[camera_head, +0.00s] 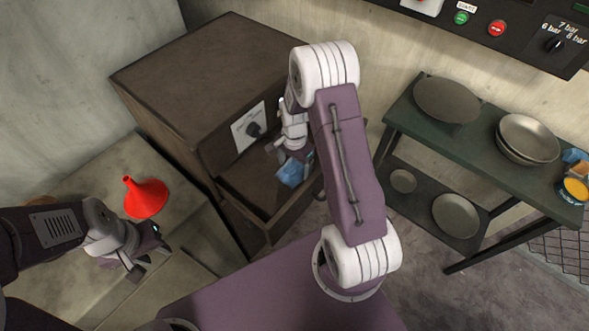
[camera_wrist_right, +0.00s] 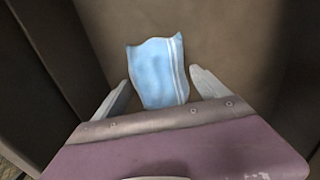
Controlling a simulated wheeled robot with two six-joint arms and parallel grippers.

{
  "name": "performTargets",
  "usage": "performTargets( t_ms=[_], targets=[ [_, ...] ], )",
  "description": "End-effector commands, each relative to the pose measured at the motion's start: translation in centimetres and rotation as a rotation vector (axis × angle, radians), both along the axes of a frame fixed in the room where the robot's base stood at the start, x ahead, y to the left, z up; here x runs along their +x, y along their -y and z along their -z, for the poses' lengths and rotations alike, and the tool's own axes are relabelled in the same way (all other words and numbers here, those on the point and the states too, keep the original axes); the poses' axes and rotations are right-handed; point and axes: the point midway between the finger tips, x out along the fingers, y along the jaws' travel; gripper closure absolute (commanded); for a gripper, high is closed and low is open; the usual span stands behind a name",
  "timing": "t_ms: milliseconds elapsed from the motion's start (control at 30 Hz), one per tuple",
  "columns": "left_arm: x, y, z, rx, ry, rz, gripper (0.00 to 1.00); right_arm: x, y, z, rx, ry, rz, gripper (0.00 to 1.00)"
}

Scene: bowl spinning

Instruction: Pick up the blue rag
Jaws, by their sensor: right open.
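The blue rag (camera_head: 290,174) lies in the open drawer (camera_head: 246,200) of the brown cabinet. In the right wrist view the rag (camera_wrist_right: 157,66) is pale blue with white stripes along one side, on a brown surface. My right gripper (camera_head: 291,157) is over the drawer and partly hides the rag in the head view. In the wrist view its two fingers (camera_wrist_right: 160,88) are spread, one on each side of the rag, with gaps between. I cannot tell its exact height above the rag. My left gripper (camera_head: 150,262) is open and empty, near the red funnel.
The red funnel (camera_head: 146,198) stands on the concrete ledge (camera_head: 85,186) at left. The brown cabinet (camera_head: 205,75) has a knob on its front. At right, a green table (camera_head: 482,130) holds metal bowls and a yellow-topped can (camera_head: 575,188). The drawer walls flank my right gripper closely.

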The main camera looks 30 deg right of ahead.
Motion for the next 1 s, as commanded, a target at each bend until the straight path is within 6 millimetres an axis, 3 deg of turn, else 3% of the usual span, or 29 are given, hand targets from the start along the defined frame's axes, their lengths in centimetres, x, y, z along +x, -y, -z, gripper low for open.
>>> performTargets(
  t_ms=[200, 267, 433, 467, 733, 1000],
  targets=[
    [0.0, 0.0, 0.0, 0.000, 0.000, 0.000, 0.64, 0.0, 0.0, 0.2, 0.000, 0.000, 0.000, 0.16],
    [0.0, 0.0, 0.0, 0.000, 0.000, 0.000, 0.64, 0.0, 0.0, 0.2, 0.000, 0.000, 0.000, 0.30],
    [0.0, 0.0, 0.0, 0.000, 0.000, 0.000, 0.64, 0.0, 0.0, 0.2, 0.000, 0.000, 0.000, 0.78],
    [0.0, 0.0, 0.0, 0.000, 0.000, 0.000, 0.64, 0.0, 0.0, 0.2, 0.000, 0.000, 0.000, 0.82],
    [0.0, 0.0, -0.2, 0.000, 0.000, 0.000, 0.64, 0.1, 0.0, -0.7, -0.001, 0.004, 0.000, 0.82],
    [0.0, 0.0, -1.3, 0.000, 0.000, 0.000, 0.64, 0.2, 0.0, -7.1, -0.001, 0.006, 0.000, 0.82]
  ],
)
